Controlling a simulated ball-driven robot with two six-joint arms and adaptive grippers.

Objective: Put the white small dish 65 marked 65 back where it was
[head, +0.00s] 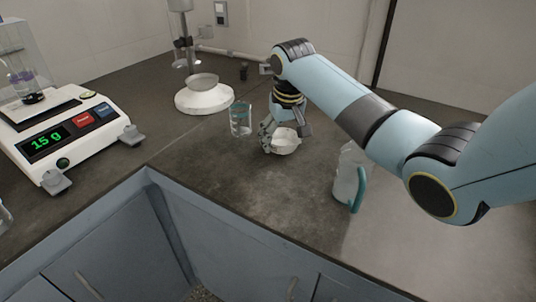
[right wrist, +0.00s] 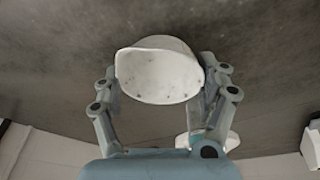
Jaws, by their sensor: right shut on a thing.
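The white small dish (head: 285,145) is at my right gripper (head: 281,132), low over the dark counter in the head view. In the right wrist view the dish (right wrist: 158,76) sits between the two fingers of the gripper (right wrist: 160,80), which is shut on it. The dish looks tilted, with its hollow side facing the wrist camera and small dark specks inside. No 65 mark can be read. I cannot tell whether the dish touches the counter. My left gripper is not in view.
A glass beaker (head: 240,119) stands just left of the gripper. Behind it is a stand with a round white base (head: 204,98). A clear vessel with a teal handle (head: 349,178) stands to the right. A balance reading 15 g (head: 68,136) is at left. The counter front (head: 235,207) is clear.

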